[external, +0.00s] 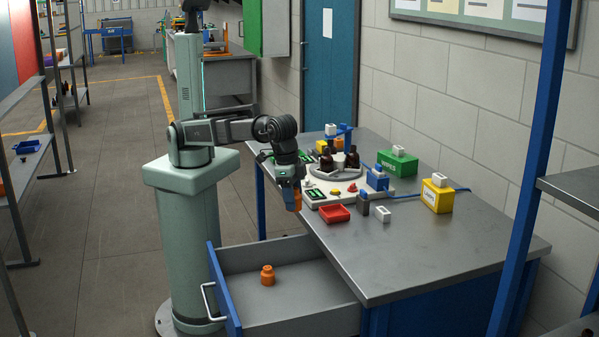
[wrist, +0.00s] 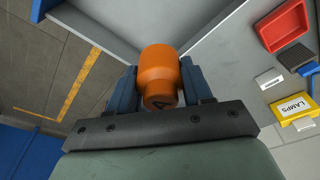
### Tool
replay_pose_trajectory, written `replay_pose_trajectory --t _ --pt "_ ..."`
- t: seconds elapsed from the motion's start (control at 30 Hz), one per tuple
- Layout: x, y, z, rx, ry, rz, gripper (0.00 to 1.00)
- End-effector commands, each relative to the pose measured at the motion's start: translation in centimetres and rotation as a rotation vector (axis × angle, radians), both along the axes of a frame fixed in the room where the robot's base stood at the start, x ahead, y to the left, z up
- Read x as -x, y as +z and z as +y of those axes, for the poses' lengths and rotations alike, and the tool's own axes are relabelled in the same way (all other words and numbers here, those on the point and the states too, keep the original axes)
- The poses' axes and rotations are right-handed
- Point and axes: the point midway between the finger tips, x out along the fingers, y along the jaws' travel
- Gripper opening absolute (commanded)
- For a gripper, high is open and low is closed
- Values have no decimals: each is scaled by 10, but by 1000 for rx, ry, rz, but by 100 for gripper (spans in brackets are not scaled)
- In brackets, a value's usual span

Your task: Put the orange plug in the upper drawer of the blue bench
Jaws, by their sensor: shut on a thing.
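My gripper (external: 291,182) is shut on an orange plug (external: 293,201), held beside the near left edge of the blue bench (external: 430,270), above the floor side. In the wrist view the plug (wrist: 158,68) sits between the two blue-grey fingers, its wide end pointing away from my gripper. The drawer (external: 310,300) under the bench top is pulled out, with a grey inside and a blue front. Another orange plug (external: 268,275) stands upright in it. My gripper is above and behind this drawer. No other drawer shows clearly.
On the bench top are a red tray (external: 335,214), a white board with amber bottles (external: 352,158), a green box (external: 397,162) and a yellow box (external: 437,196). The front right of the bench top is clear. A blue post (external: 535,170) stands at the right.

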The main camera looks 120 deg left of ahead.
Motion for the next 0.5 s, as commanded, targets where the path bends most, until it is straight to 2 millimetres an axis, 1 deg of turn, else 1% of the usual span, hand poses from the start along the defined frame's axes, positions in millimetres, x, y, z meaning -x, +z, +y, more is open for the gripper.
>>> replay_pose_trajectory --t 0.03,0.2,0.43,0.47,0.5 --pt "12 0 -15 0 -22 0 18" --pt "41 0 -50 0 -75 0 18" --pt "73 -1 -83 0 -129 0 18" --pt "74 -5 -84 0 -130 0 18" --pt "73 -13 -82 -2 -127 1 18"
